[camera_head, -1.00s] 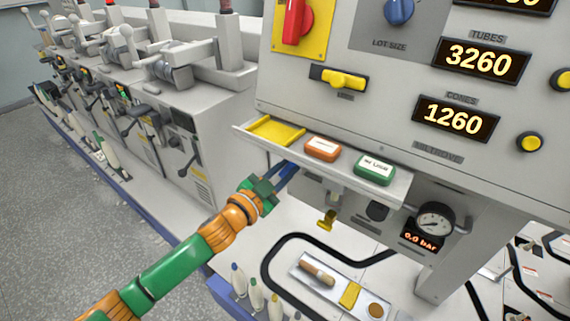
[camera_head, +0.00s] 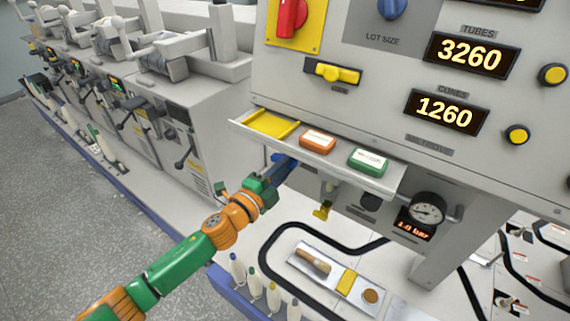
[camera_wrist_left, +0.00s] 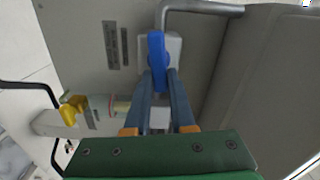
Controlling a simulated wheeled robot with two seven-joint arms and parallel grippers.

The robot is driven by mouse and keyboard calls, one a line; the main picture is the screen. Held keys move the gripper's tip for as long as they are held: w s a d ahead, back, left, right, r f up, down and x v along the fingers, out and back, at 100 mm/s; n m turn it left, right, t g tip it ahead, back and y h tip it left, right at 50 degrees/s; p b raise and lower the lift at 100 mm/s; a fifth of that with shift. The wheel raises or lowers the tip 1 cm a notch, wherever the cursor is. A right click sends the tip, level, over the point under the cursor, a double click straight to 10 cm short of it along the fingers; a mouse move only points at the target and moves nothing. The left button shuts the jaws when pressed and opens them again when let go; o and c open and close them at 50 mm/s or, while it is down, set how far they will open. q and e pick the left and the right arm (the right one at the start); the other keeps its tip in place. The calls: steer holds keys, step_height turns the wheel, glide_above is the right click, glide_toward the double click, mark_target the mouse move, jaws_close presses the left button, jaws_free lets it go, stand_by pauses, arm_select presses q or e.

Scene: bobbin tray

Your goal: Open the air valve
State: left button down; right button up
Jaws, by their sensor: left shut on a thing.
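The air valve's blue lever (camera_wrist_left: 157,55) shows in the left wrist view, in front of a pale block beside a grey pipe. My left gripper (camera_wrist_left: 160,80) is shut on this lever, one blue finger on each side. The round pressure gauge (camera_head: 427,210) hangs under the cabinet at the right. The red display (camera_head: 414,229) below it reads about 1.0 bar. My right gripper is not in view.
The shelf (camera_head: 245,124) holds an orange block (camera_head: 317,141) and a green block (camera_head: 368,161) just above my gripper. A yellow fitting (camera_head: 322,210) hangs to its right. A metal tray (camera_head: 330,281) with small items lies below on the white deck.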

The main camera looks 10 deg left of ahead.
arm_select(q)
steer(key=shift+f+m, duration=0.2)
steer(key=shift+m, duration=0.6)
steer(key=c, duration=0.8)
jaws_free()
steer(key=shift+o, duration=0.2)
steer(key=v, duration=0.7)
steer(key=shift+b, duration=0.45)
